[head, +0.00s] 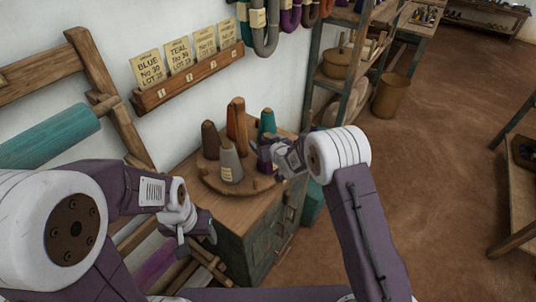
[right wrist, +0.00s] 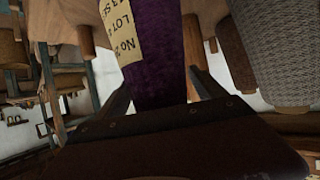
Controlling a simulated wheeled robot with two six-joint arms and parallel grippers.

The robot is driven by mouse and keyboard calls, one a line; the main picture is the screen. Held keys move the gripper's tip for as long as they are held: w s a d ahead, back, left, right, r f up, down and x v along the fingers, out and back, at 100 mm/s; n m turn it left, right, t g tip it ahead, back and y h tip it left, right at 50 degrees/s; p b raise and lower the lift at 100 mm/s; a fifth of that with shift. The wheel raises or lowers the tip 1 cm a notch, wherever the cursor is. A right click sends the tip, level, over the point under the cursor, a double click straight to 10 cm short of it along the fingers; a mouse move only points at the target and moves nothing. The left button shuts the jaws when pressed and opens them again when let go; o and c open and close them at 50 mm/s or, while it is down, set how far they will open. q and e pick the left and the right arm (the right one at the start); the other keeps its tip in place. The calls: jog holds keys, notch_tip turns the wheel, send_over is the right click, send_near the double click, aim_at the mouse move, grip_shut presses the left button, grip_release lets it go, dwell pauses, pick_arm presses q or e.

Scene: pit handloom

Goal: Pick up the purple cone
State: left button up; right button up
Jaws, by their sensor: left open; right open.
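The purple cone (head: 264,153) stands on the round wooden stand, at its right side, partly hidden by my right gripper (head: 272,151). In the right wrist view the purple cone (right wrist: 157,60) fills the middle, with a cream label on it. The two open fingers of my right gripper (right wrist: 160,88) show one on each side of it; I cannot tell whether they touch it. My left gripper (head: 195,233) is open and empty, low in front of the wooden cabinet, away from the cones.
A card rack (head: 190,82) hangs behind. Floor at right is open.

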jog(key=shift+s+r, duration=0.1)
jog(key=c, duration=1.6)
jog(key=shift+r, duration=0.1)
jog(key=shift+r, duration=0.3)
jog(key=r, duration=0.1)
jog(key=r+b, duration=0.1)
jog(key=d+r, duration=0.1)
jog(key=shift+w+r, duration=0.3)
jog(key=shift+r, duration=0.1)
jog(key=w+d+r+p, duration=0.1)
jog(key=d+r, duration=0.1)
jog(key=d, duration=0.1)
jog(key=w+d+r+p, duration=0.1)
jog(key=d+r, duration=0.1)
jog(key=d, duration=0.1)
jog(key=w+d+r+p, duration=0.1)
jog(key=d+r, duration=0.1)
jog(key=d, duration=0.2)
jog(key=shift+w+r, duration=0.25)
jog(key=shift+w, duration=0.1)
